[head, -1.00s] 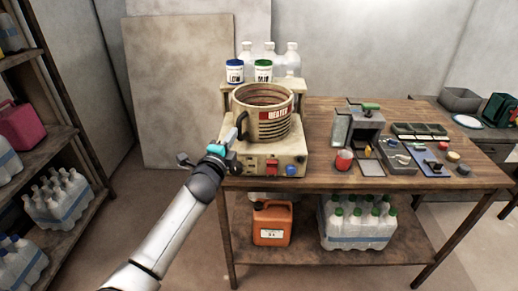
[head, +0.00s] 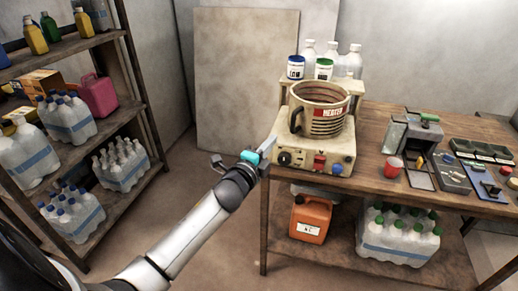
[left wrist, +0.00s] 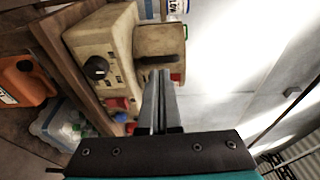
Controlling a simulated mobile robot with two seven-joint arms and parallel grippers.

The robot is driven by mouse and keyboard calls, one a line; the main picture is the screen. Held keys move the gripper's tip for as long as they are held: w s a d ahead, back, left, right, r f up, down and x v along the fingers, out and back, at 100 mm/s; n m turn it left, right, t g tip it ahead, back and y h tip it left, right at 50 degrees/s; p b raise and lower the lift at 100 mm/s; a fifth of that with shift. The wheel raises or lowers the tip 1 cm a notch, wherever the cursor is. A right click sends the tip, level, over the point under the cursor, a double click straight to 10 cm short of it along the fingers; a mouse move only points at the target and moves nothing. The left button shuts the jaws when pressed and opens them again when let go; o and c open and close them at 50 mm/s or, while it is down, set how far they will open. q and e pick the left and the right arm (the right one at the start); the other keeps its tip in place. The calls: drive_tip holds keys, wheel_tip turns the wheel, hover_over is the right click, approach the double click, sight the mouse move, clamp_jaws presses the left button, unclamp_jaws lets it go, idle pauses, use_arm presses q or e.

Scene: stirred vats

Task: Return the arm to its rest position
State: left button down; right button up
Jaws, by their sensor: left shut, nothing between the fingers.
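My left arm comes in from the lower left in the head view. Its gripper (head: 268,146) is shut and empty, in front of the left side of the heater base (head: 315,148). I cannot tell how far apart they are. A beige vat (head: 321,112) with a red label and dark handle stands upright on the base. In the left wrist view the closed fingers (left wrist: 160,85) overlap the vat (left wrist: 160,42) and the heater base (left wrist: 98,45), which appear turned sideways. My right gripper is not in view.
The wooden table (head: 375,172) holds a grey machine (head: 412,145), a red cup (head: 393,167) and small trays. Below are an orange canister (head: 310,220) and bottles (head: 398,238). A shelf (head: 128,95) with bottles stands left. Open floor lies between shelf and table.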

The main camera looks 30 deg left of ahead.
use_arm(q)
drive_tip(key=s+d+f+n+g, duration=0.1)
drive_tip(key=s+f+n+g, duration=0.2)
drive_tip(key=s+f, duration=0.6)
drive_tip(key=s+f+n+g, duration=0.3)
drive_tip(key=s+f, duration=0.2)
drive_tip(key=f, duration=0.9)
drive_tip(key=s+d+f+n+g, duration=0.1)
drive_tip(key=s+f+n+g, duration=0.15)
drive_tip(key=s+f, duration=0.65)
drive_tip(key=s+d+f+n+g, duration=0.2)
drive_tip(key=s+f, duration=0.3)
drive_tip(key=s, duration=0.4)
drive_tip(key=s+d+f+n+g, duration=0.2)
drive_tip(key=s+f, duration=0.4)
drive_tip(key=s, duration=0.3)
drive_tip(key=s+d+f+n+g+h, duration=0.1)
drive_tip(key=s+d+f+g, duration=0.3)
drive_tip(key=s, duration=0.6)
wheel_tip(320, 180, down, 2)
drive_tip(key=shift+d+n, duration=0.35)
drive_tip(key=shift+n, duration=0.2)
drive_tip(key=shift+s, duration=0.1)
